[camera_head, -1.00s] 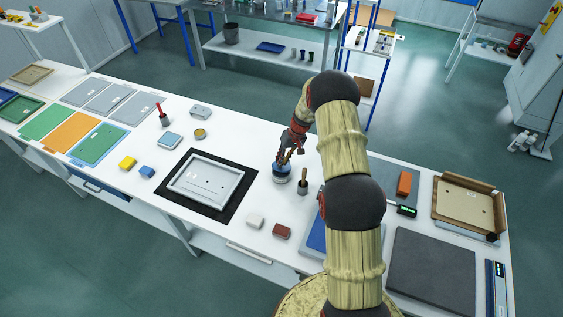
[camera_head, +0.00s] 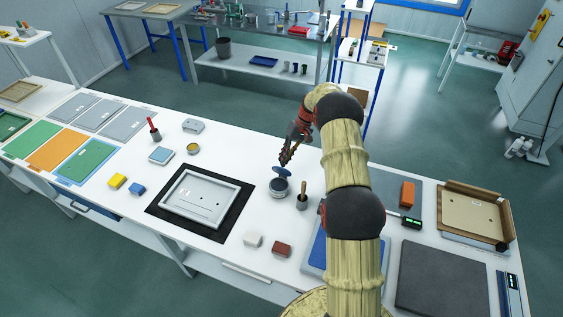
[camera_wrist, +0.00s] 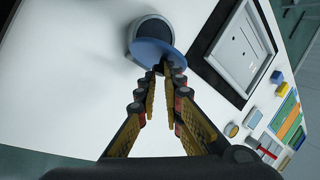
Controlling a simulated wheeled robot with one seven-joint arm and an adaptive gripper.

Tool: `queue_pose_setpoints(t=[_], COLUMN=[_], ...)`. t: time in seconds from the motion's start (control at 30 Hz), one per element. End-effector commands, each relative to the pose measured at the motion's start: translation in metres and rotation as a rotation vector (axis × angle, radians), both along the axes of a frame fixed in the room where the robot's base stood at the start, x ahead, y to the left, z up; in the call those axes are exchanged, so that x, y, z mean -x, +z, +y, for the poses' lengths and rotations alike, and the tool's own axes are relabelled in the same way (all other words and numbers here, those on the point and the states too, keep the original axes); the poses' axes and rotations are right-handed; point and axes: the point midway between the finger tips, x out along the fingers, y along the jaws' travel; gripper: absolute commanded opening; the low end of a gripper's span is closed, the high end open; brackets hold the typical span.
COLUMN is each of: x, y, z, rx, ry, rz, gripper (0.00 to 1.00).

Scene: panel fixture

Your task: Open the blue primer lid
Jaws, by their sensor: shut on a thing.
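The primer tin (camera_head: 279,187) stands on the white table right of the black mat, and its dark open top shows. The wrist view shows the tin (camera_wrist: 152,27) with a dark round opening, partly covered by the lid. The blue lid (camera_head: 282,172) is held tilted above the tin, off its rim; it also shows as a blue disc in the wrist view (camera_wrist: 150,50). My gripper (camera_wrist: 167,69) is shut on the edge of the lid. It also shows above the tin in the head view (camera_head: 286,160).
A dark pot with a wooden-handled brush (camera_head: 302,198) stands close to the tin's right. A grey panel frame (camera_head: 201,200) lies on the black mat (camera_head: 158,209) to the left.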

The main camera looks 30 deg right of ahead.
Motion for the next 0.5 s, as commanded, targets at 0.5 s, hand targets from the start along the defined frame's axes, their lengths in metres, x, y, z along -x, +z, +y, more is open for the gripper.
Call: queue_pose_setpoints(t=[0.5], x=[0.0147], y=[-0.0224], z=[-0.002], rx=[-0.005], ry=[0.002], rz=[0.029], gripper=[0.23])
